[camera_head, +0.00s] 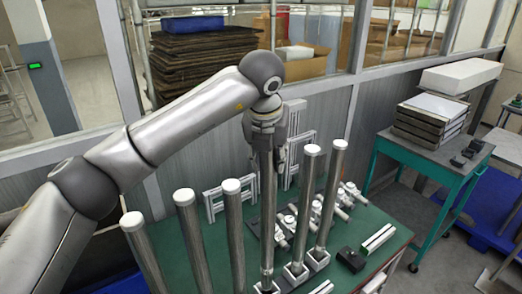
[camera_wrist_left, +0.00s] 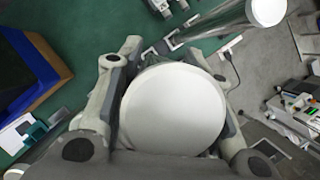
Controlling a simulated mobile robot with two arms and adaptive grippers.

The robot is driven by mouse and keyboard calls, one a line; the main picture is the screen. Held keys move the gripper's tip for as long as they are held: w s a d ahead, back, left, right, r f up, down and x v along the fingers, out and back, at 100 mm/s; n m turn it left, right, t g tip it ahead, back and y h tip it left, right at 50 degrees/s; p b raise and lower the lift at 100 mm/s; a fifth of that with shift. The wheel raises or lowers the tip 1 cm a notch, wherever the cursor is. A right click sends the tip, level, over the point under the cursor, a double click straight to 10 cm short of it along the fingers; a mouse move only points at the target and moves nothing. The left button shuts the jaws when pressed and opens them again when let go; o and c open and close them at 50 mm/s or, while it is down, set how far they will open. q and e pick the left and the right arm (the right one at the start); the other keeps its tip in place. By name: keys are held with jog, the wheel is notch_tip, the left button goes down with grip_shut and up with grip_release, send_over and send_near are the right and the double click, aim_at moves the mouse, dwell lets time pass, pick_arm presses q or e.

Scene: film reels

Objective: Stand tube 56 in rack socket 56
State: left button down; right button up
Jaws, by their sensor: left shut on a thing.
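My left gripper (camera_head: 267,148) is shut on the upper part of a long grey metal tube (camera_head: 267,215), which hangs nearly upright. In the left wrist view its round white cap (camera_wrist_left: 172,107) sits between the two fingers. The tube's lower end meets a small square rack socket (camera_head: 267,288) at the bottom of the head view. I cannot tell if the end is inside the socket or just above it. No number is readable on tube or socket. My right gripper is not in view.
White-capped tubes stand left (camera_head: 184,230) and right (camera_head: 306,195) of the held one, the right one close by. Clamp-like metal parts (camera_head: 285,225) and a black block (camera_head: 351,260) lie on the green table (camera_head: 385,215). A teal-legged side table (camera_head: 450,165) stands at right.

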aim_at(270, 177)
pick_arm(q)
jog(key=shift+s+d+f+b, duration=0.3)
jog(key=shift+f+b, duration=0.1)
jog(key=shift+f, duration=0.2)
jog(key=shift+a+f, duration=0.1)
jog(key=shift+f, duration=0.3)
jog(key=shift+w+a+f+b, duration=0.15)
jog(key=shift+f+b, duration=0.4)
jog(key=shift+f, duration=0.75)
jog(key=shift+f+b, duration=0.3)
jog(key=shift+f, duration=0.1)
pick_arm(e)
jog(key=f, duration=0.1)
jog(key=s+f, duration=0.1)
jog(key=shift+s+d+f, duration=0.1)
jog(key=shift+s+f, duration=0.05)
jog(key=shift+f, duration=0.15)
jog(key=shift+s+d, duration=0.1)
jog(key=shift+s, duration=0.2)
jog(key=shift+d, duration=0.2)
